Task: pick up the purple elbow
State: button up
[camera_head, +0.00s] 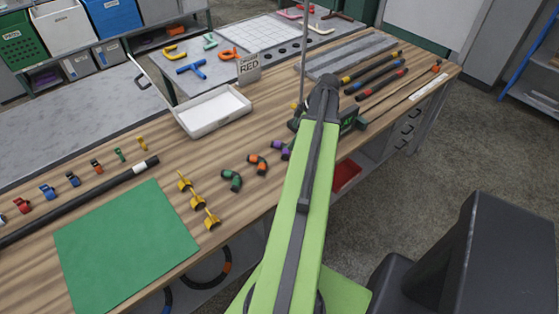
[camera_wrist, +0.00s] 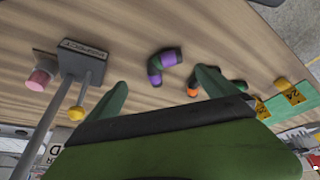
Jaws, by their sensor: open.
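The purple elbow, a bent dark piece with purple ends, lies on the wooden bench. In the head view its visible part (camera_head: 281,148) is just left of my green arm, which hides some of it. In the wrist view the purple elbow (camera_wrist: 157,66) lies in full view beyond and between my fingertips. My gripper (camera_wrist: 161,77) is open and empty, its two dark green fingers spread, above the bench and apart from the elbow. In the head view my arm hides most of the gripper.
An orange elbow (camera_head: 257,164) and a green elbow (camera_head: 231,180) lie left of the purple one. A signed stand (camera_wrist: 85,62) with a pink-topped piece (camera_wrist: 40,78) is to the left in the wrist view. A white tray (camera_head: 212,110) and yellow pieces (camera_head: 197,200) are on the bench.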

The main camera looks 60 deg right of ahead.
aim_at(284, 149)
jog(key=shift+b+x, duration=0.45)
jog(key=shift+x, duration=0.8)
jog(key=shift+f, duration=0.15)
jog(key=b+x, duration=0.5)
jog(key=shift+w+a, duration=0.1)
jog(key=shift+a, duration=0.25)
jog(key=shift+c, duration=0.5)
jog(key=c, duration=1.4)
jog(key=shift+o, duration=0.2)
jog(key=shift+r+p, duration=0.3)
jog(key=shift+p, duration=0.1)
